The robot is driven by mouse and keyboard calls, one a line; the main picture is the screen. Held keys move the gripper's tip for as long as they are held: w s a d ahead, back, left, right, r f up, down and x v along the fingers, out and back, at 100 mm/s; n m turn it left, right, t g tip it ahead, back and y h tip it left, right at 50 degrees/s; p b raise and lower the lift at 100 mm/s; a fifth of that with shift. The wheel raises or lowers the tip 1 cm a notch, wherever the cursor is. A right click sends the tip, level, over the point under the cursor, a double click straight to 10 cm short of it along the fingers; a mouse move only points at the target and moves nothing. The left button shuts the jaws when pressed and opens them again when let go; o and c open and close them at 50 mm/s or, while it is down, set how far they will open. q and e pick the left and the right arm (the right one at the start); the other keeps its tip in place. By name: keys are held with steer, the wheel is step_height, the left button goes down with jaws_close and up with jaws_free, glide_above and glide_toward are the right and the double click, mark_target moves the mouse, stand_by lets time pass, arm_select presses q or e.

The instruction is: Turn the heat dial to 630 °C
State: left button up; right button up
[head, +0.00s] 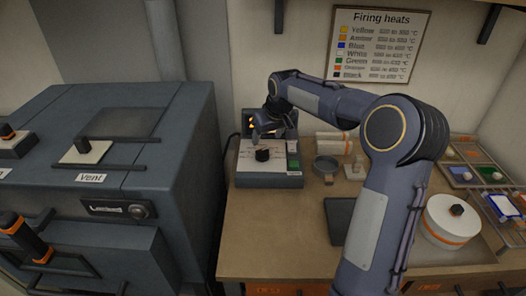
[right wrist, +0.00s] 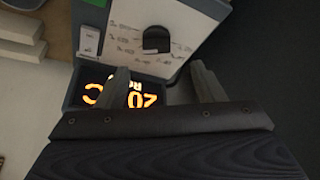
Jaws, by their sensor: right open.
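The heat dial (head: 262,155) is a black knob on the white-topped control box (head: 270,181). In the right wrist view the dial (right wrist: 156,40) stands on the white scale plate, whose small markings are too blurred to read. My right gripper (head: 268,134) is over the back of the box, above and behind the dial. Its two fingers (right wrist: 160,68) are apart, empty, and the dial lies beyond their tips, not between them. The orange display (right wrist: 150,99) shows upside down; "20" and "C" are legible, and a finger hides part of it. My left gripper is out of view.
A grey kiln (head: 110,180) with a vent slider stands left of the table. A firing heats chart (head: 378,45) hangs on the wall.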

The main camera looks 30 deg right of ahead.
mark_target(262, 150)
steer(key=x, duration=0.3)
steer(key=p+x, duration=0.1)
steer(key=x, duration=0.4)
steer(key=shift+w+d+f, duration=0.25)
steer(key=shift+w+d, duration=0.05)
steer(key=shift+w, duration=0.1)
steer(key=shift+c, duration=0.4)
steer(key=c, duration=0.9)
